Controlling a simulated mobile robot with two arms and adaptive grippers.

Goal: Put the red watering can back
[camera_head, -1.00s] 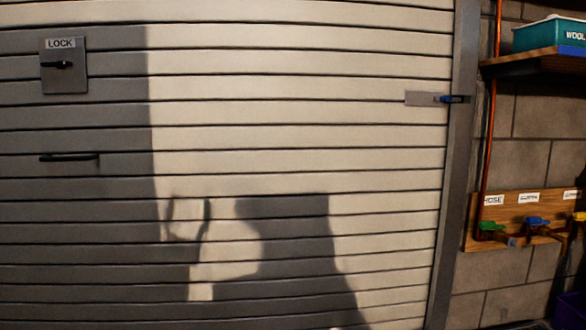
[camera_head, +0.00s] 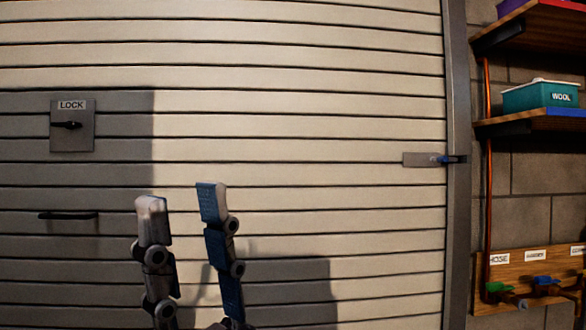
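No red watering can shows in the head view. My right gripper (camera_head: 182,203) stands upright at the lower centre-left, in front of the slatted door. Its two fingers, with blue and pale tips, are spread apart, with nothing between them. My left gripper is not in view.
A pale slatted door (camera_head: 330,130) fills most of the view, with a LOCK plate (camera_head: 85,138), handle (camera_head: 68,216) and side latch (camera_head: 425,160). At right are a shelf (camera_head: 530,122) with a teal WOOL box (camera_head: 540,96), a higher shelf, and a tap board (camera_head: 515,268).

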